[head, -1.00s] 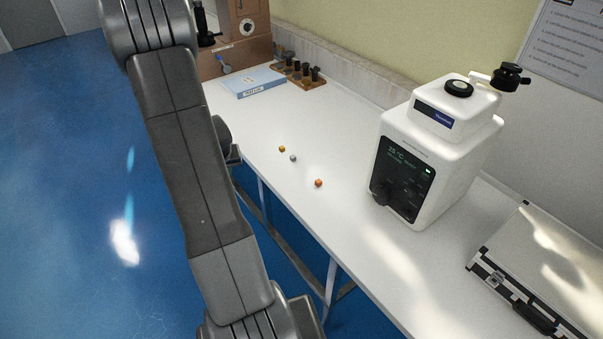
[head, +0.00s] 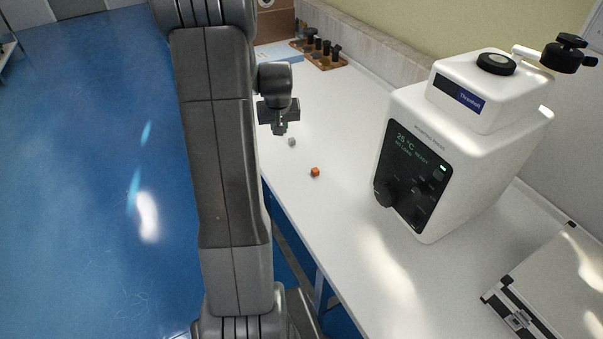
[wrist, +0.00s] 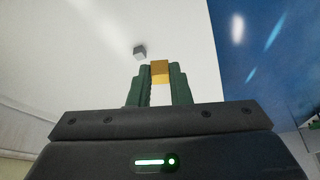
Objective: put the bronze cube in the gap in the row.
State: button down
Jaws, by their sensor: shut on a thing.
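The bronze cube (wrist: 160,72) shows golden-brown between the two green fingers of my gripper (wrist: 160,88) in the wrist view. My gripper is shut on it. In the head view my gripper (head: 279,129) points down over the white bench, just beyond the grey cube, and the held cube cannot be made out there. The grey cube (head: 291,142) lies on the bench, also in the wrist view (wrist: 139,50), apart from the fingers. An orange cube (head: 315,172) lies nearer. Bare bench lies between the grey and orange cubes.
A white tester (head: 440,150) with a dark panel stands on the right. A case (head: 550,290) lies at the near right. A wooden rack (head: 325,58) with black pieces and a blue-and-white box (head: 280,52) are at the back. The bench's left edge drops to blue floor.

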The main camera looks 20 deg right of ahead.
jog(key=b, duration=0.2)
send_over(301, 159)
jog(key=s, duration=0.1)
jog(key=f, duration=1)
jog(key=shift+s+a+f, duration=0.2)
jog(key=shift+f+b, duration=0.25)
jog(key=shift+b, duration=0.15)
jog(key=c, duration=1.3)
grip_release()
jog(key=shift+r, duration=0.1)
jog(key=shift+c, duration=0.2)
